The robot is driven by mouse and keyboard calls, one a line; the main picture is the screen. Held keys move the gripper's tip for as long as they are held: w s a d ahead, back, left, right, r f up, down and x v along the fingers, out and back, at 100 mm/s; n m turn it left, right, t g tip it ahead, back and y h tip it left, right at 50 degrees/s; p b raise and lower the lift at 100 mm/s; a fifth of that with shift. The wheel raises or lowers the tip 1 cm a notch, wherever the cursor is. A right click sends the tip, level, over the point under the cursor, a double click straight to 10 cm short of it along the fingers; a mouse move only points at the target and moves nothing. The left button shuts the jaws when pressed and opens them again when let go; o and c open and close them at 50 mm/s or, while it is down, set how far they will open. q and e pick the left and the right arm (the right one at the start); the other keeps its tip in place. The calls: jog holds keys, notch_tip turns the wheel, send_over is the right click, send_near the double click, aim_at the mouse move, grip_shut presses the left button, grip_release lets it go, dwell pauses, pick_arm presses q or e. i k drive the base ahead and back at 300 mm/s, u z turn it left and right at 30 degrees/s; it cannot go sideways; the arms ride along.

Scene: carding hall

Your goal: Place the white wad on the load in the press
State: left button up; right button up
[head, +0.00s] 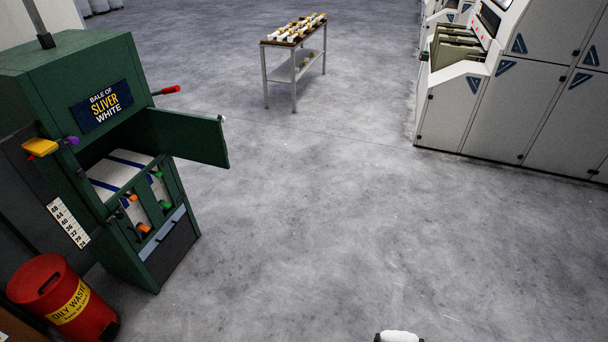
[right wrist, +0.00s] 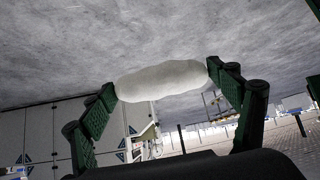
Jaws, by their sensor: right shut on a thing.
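The white wad (right wrist: 160,80) is a soft, oblong lump between the green-padded fingers of my right gripper (right wrist: 162,84), which is shut on it. The wad's top also shows at the bottom edge of the head view (head: 399,336). The green press (head: 45,90) stands at the left of the head view, its upper door (head: 190,136) swung open. Inside lies the load (head: 115,171), white with dark blue bands; part of it is hidden by the press front. The wad is well apart from the press, to its right. My left gripper is not in view.
A red oily-waste bin (head: 70,295) stands in front of the press. A small table (head: 297,42) with white and yellow items stands at the back. White machines (head: 500,100) line the right side. The grey floor between is clear.

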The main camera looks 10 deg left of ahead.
aim_at(120, 175)
jog(key=u, duration=0.5)
jog(key=i, duration=1.8)
jog(key=u, duration=1.55)
jog(key=i, duration=1.45)
jog(key=u, duration=0.95)
jog(key=i, duration=0.2)
jog(key=u, duration=0.1)
